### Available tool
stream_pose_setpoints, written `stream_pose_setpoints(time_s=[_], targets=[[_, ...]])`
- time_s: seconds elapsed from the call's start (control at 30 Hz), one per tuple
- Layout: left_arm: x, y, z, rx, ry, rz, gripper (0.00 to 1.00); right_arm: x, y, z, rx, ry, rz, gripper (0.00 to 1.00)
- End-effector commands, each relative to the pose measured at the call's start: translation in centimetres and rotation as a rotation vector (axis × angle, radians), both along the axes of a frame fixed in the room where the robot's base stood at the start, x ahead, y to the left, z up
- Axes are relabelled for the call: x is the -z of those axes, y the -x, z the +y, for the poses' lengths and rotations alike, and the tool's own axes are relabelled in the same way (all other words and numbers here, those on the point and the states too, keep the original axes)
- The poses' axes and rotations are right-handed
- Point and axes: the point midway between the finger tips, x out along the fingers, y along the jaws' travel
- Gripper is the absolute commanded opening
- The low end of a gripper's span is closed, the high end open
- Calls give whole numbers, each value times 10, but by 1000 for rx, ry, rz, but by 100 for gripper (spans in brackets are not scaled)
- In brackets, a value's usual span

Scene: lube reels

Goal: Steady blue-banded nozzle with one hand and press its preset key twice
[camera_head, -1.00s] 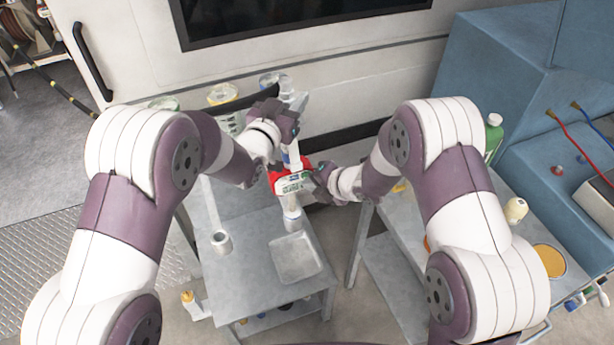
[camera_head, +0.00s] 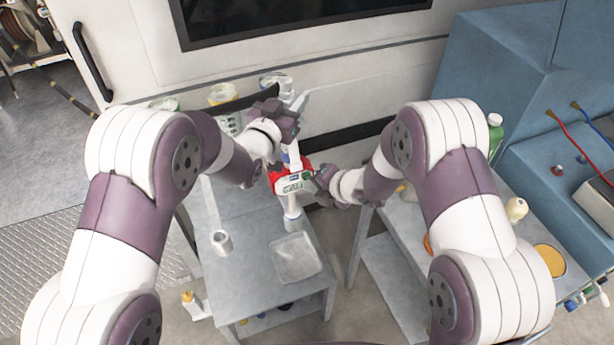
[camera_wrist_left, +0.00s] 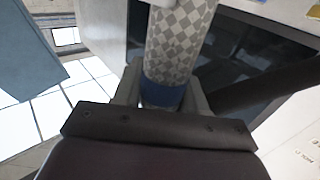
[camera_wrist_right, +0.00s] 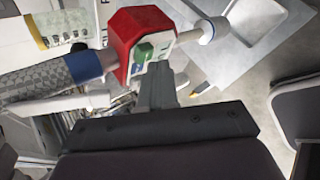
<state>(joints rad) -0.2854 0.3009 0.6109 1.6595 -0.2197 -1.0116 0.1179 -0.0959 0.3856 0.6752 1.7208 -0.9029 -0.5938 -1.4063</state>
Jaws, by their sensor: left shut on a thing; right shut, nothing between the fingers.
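The nozzle has a red body (camera_head: 279,176) with a pale display face and keys (camera_head: 294,183), above the grey table. In the right wrist view its red housing (camera_wrist_right: 133,35), green and blue keys (camera_wrist_right: 144,53) and blue band (camera_wrist_right: 84,66) show. My left gripper (camera_head: 287,128) is shut on the nozzle's patterned handle; in the left wrist view the handle (camera_wrist_left: 178,45) and blue band (camera_wrist_left: 163,95) sit between the fingers. My right gripper (camera_head: 320,178) is shut and empty. Its closed tips (camera_wrist_right: 158,72) are right at the keyed face; I cannot tell if they touch.
The grey table (camera_head: 245,270) carries a shallow square tray (camera_head: 278,262) and a small cup-like holder (camera_head: 222,242). A second grey cart with bottles (camera_head: 516,210) stands at right. Tubs (camera_head: 222,94) stand behind the left gripper.

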Motion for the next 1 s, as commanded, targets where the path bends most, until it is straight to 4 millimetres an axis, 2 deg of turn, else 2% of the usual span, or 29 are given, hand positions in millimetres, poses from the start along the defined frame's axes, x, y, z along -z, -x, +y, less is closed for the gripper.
stream_pose_setpoints(time_s=[1.0], targets=[[1, 0, 0, 0, -1, 2, 0, 1, -8, 3, -1, 0, 1, 0]])
